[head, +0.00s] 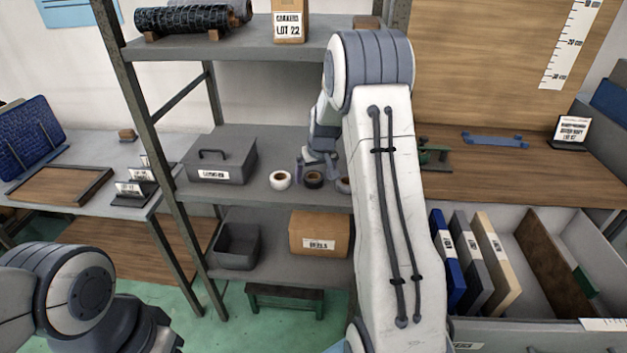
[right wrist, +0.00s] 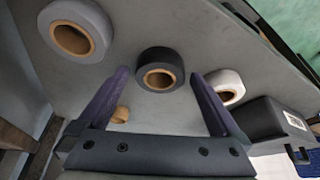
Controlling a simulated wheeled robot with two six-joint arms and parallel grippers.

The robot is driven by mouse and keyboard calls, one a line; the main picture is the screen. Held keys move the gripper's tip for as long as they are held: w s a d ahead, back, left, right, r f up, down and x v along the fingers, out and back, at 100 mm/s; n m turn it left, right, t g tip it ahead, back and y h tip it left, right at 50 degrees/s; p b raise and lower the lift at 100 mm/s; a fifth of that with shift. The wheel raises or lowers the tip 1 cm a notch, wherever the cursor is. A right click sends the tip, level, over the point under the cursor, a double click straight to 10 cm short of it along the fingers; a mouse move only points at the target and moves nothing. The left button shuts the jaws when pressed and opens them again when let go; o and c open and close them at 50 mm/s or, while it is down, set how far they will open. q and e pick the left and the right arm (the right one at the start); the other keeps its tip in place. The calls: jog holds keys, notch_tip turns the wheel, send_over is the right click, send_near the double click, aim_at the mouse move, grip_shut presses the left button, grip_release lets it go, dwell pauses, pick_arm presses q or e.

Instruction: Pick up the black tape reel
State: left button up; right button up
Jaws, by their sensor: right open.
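The black tape reel (head: 314,182) lies flat on the middle shelf, between a white reel (head: 280,180) and a grey reel (head: 343,185) that my right arm partly hides. In the right wrist view the black reel (right wrist: 162,56), with its brown core, sits centrally just beyond the fingertips. My right gripper (head: 318,163) is open and empty, close above and behind the black reel. In the right wrist view its two fingers (right wrist: 160,76) point to either side of the reel, apart from it. My left arm shows at lower left in the head view; its gripper is out of view.
The middle shelf (head: 262,207) also holds a lidded grey box (head: 219,163) at left. In the right wrist view the grey reel (right wrist: 66,20) and white reel (right wrist: 229,76) flank the black one closely. A shelf post (head: 165,165) stands at left.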

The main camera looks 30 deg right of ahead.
jog(key=c, duration=1.4)
